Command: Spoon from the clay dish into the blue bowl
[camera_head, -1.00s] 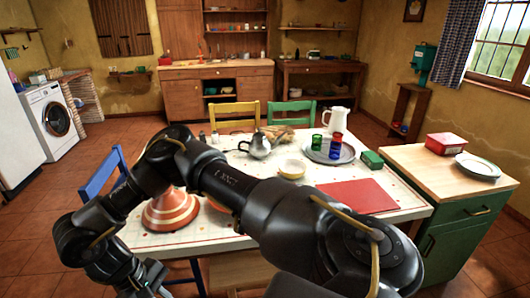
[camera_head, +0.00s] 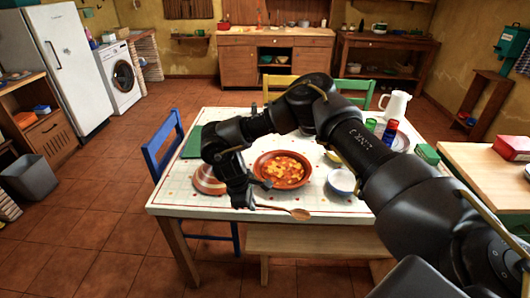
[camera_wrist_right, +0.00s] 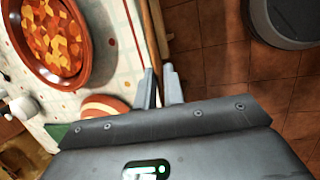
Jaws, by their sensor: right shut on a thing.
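The wooden spoon (camera_head: 299,214) is in my right gripper (camera_head: 247,203), held by its handle near the table's front edge, with its bowl end pointing right. The blue bowl (camera_head: 342,183) stands to the right of the dish, apart from the spoon. My left gripper is out of view.
Cups (camera_head: 389,130) and a white jug (camera_head: 396,103) are at the back right. A wooden bench (camera_head: 300,241) stands at the table's front. A blue chair (camera_head: 163,145) is at the left.

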